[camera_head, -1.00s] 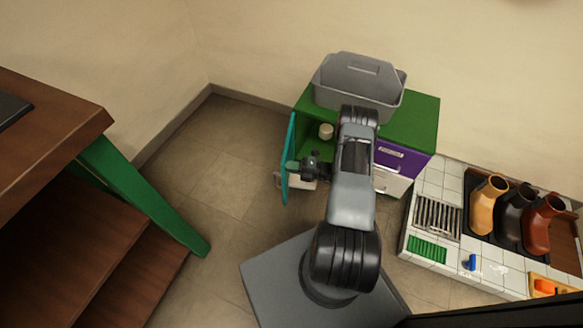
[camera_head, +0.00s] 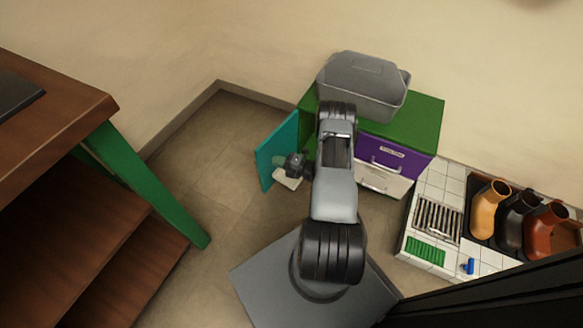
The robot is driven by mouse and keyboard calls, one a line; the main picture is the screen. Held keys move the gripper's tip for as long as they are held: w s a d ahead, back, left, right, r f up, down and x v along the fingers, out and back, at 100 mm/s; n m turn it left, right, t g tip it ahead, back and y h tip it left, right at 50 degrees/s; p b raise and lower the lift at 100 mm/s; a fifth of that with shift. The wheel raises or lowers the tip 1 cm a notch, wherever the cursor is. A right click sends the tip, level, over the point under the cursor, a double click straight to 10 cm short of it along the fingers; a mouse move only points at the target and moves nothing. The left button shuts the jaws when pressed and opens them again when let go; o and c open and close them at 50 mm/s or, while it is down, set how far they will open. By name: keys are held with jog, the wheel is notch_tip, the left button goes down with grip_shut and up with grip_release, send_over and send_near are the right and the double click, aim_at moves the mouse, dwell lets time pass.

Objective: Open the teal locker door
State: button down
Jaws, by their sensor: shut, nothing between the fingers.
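The teal locker door (camera_head: 275,143) stands swung out to the left of the green cabinet (camera_head: 413,114). Its broad face shows, turned toward the right and toward me. My gripper (camera_head: 280,161) is at the lower middle of this face, its fingers pointing left at the door. It is shut with nothing between the fingers. I cannot tell whether the fingertips touch the door. My arm hides most of the locker's opening and its inside. A small pale thing (camera_head: 288,181) shows just below the gripper, at the door's lower part.
A grey lidded bin (camera_head: 362,85) sits on the cabinet. A purple drawer (camera_head: 394,152) and a white drawer (camera_head: 382,179) are right of my arm. A tiled bench (camera_head: 427,220) with boots (camera_head: 491,207) stands at right. A brown table (camera_head: 60,120) is at left. Floor left of the door is clear.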

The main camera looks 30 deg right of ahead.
jog(key=s+d+p, duration=0.2)
jog(key=s+d, duration=0.3)
jog(key=s, duration=0.7)
jog(key=w+a+r+n+g+p, duration=0.1)
jog(key=a+r+n+g+p, duration=0.35)
jog(key=r+n, duration=0.55)
jog(key=a+r+n+g+p, duration=0.45)
jog(key=r+n+p, duration=0.2)
jog(key=r, duration=0.85)
jog(key=w+a+r+n+g+p, duration=0.1)
jog(key=a+r+n+g+p, duration=0.35)
jog(key=r+n, duration=0.6)
jog(key=s+a+r+n+t+h+p, duration=0.1)
jog(key=s+r+n+h+p, duration=0.2)
jog(key=r+n, duration=0.3)
jog(key=s+a+r+n+h+p, duration=0.2)
jog(key=r+n+h+p, duration=0.2)
jog(key=r, duration=1)
jog(key=s+a+r+n+t+h+p, duration=0.1)
jog(key=s+a+r+n+h+p, duration=0.1)
jog(key=r+n+p, duration=0.5)
notch_tip(320, 180, up, 3)
jog(key=s+n+h, duration=0.1)
jog(key=n, duration=0.1)
jog(key=shift+s+r+n+t+h, duration=0.15)
jog(key=shift+s+n+t+h, duration=0.15)
jog(key=shift+t+h, duration=0.1)
